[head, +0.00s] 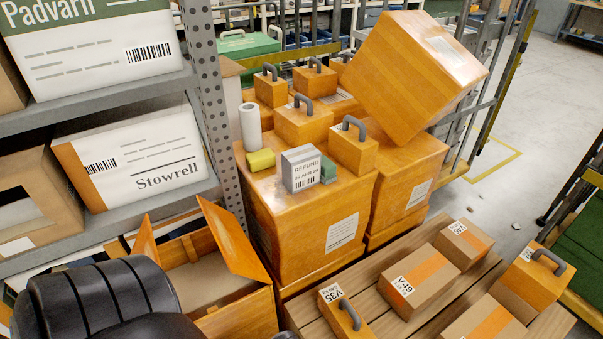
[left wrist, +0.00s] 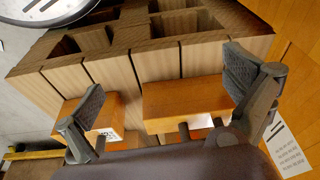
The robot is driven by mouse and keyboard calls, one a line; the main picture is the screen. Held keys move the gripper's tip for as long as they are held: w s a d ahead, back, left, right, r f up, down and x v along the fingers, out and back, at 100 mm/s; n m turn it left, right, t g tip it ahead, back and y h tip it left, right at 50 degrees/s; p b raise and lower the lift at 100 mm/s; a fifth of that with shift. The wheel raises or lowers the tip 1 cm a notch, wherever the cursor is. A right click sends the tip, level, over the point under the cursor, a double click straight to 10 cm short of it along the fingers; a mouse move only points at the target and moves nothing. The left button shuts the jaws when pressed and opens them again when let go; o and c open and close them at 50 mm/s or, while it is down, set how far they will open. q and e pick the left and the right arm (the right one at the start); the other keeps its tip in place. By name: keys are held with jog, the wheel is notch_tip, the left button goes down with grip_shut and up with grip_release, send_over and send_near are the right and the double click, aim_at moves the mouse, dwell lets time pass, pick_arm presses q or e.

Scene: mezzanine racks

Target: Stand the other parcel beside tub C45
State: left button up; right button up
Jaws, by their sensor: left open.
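On the slatted pallet (head: 372,309) in the head view lie brown parcels with orange tape: one marked V49 (head: 418,281), one behind it (head: 465,243) and one at the right (head: 497,318). A small orange tub with a grey handle, marked V35 (head: 335,309), stands at the near left; another orange tub (head: 537,275) stands at the right. I cannot read C45 on any tub. My left gripper (left wrist: 165,88) is open and empty in the left wrist view, above the pallet edge with two orange blocks (left wrist: 185,103) (left wrist: 93,112) below. My right gripper is not in view.
A large orange crate (head: 300,215) bears a grey "Refund" box (head: 302,169), a white roll (head: 250,127) and small handled tubs. A big tilted carton (head: 415,70) rests behind. An open orange box (head: 198,280) and shelf rack (head: 108,110) are left. Floor (head: 540,130) is free at right.

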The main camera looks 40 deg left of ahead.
pick_arm(q)
jog(key=w+v, duration=0.1)
jog(key=v, duration=0.4)
jog(key=m+t+y+b, duration=0.2)
jog(key=m+y, duration=1.6)
jog(key=m, duration=0.1)
send_near(307, 160)
jog(key=x, duration=0.5)
jog(key=shift+w+r, duration=0.1)
jog(key=shift+r, duration=0.1)
jog(key=shift+f+p+x, duration=0.15)
jog(key=shift+p+x, duration=0.05)
jog(key=shift+x, duration=1.45)
jog(key=shift+f+p+x, duration=0.15)
jog(key=shift+f+x, duration=0.05)
jog(key=shift+x, duration=1.4)
jog(key=shift+c, duration=0.6)
